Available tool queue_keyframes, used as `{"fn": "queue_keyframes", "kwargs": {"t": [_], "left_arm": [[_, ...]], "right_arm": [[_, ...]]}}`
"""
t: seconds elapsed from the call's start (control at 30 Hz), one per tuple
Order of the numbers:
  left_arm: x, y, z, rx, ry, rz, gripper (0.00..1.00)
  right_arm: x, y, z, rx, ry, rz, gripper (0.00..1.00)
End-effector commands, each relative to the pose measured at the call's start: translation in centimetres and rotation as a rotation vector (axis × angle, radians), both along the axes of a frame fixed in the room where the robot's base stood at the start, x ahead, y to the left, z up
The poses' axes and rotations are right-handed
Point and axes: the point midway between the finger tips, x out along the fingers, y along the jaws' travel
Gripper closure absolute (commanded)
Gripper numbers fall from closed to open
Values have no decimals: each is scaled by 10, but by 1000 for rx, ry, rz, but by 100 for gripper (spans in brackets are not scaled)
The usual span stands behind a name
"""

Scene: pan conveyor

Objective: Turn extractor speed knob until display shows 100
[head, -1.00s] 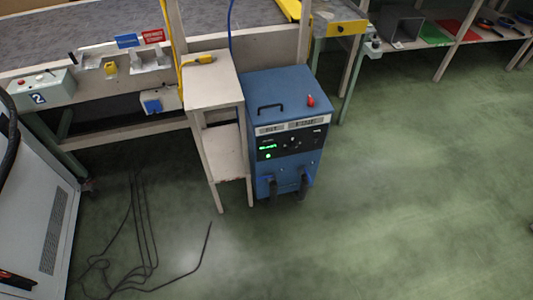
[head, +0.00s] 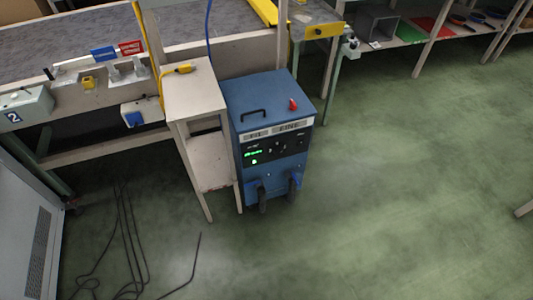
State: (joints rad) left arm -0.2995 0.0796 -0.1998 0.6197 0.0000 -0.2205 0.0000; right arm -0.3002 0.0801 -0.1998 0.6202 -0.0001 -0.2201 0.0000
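A blue extractor cabinet (head: 270,140) stands on the floor near the middle of the head view. Its dark front panel carries a small lit green display (head: 253,153) whose digits are too small to read. A dark knob (head: 278,149) sits on the panel to the right of the display. A black handle and a red item (head: 293,104) are on the cabinet's top. Neither of my grippers shows in the view.
A narrow beige stand (head: 195,92) is directly left of the cabinet. The conveyor bench (head: 75,155) runs behind. Black cables (head: 128,240) lie on the floor at left. A grey cabinet (head: 25,235) stands at far left. The green floor in front and right is clear.

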Motion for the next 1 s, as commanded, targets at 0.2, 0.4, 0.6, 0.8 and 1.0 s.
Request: {"fn": "queue_keyframes", "kwargs": {"t": [0.2,0.4,0.6,0.8,1.0], "left_arm": [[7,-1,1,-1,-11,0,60],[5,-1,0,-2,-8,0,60],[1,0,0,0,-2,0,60],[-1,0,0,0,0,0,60],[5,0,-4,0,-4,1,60]], "right_arm": [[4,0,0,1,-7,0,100],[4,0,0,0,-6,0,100],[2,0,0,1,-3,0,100],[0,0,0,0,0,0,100],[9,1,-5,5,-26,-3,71]]}}
